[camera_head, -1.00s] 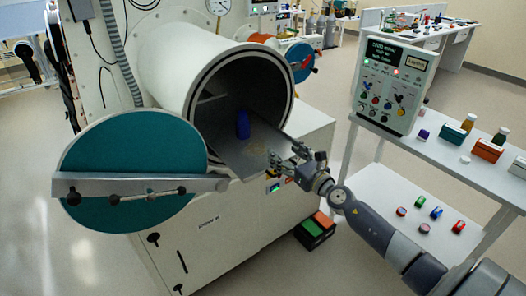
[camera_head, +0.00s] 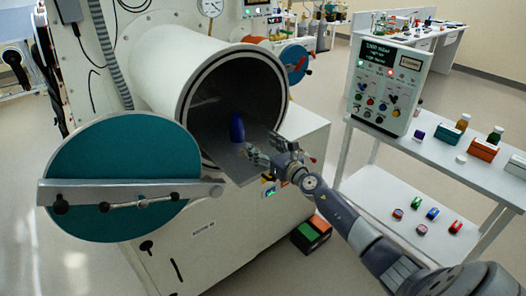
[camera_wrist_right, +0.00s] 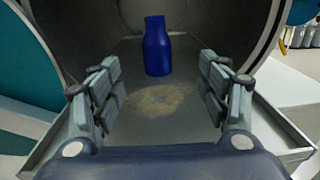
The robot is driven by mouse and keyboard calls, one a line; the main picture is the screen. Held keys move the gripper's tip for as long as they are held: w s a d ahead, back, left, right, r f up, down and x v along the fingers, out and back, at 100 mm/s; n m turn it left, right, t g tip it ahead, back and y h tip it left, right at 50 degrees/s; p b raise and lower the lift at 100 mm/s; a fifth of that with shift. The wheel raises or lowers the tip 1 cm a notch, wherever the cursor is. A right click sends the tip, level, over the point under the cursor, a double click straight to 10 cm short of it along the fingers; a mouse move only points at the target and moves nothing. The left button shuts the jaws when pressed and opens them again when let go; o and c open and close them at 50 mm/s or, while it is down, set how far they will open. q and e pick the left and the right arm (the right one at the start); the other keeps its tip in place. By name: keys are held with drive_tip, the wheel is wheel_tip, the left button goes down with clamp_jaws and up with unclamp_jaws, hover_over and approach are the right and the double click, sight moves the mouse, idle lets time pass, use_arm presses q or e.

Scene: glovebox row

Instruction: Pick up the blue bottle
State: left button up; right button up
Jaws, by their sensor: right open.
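The blue bottle (camera_head: 237,127) stands upright on the grey tray (camera_head: 238,168) inside the round chamber opening. In the right wrist view the blue bottle (camera_wrist_right: 157,47) is straight ahead, between the fingers but farther in, with tray surface showing before it. My right gripper (camera_head: 262,152) is at the chamber's mouth over the tray, to the right of and nearer than the bottle. In the right wrist view my right gripper (camera_wrist_right: 162,90) is open with nothing between its fingers. My left gripper is not in view.
The chamber's rim (camera_head: 283,92) surrounds the opening. Its teal door (camera_head: 120,165) is swung open to the left. A control panel (camera_head: 388,85) and a shelf (camera_head: 440,150) with boxes and small bottles stand at the right. A red and green pedal box (camera_head: 311,235) is on the floor.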

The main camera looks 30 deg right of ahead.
drive_tip(key=shift+w, duration=0.1)
clamp_jaws()
unclamp_jaws()
idle(0.3)
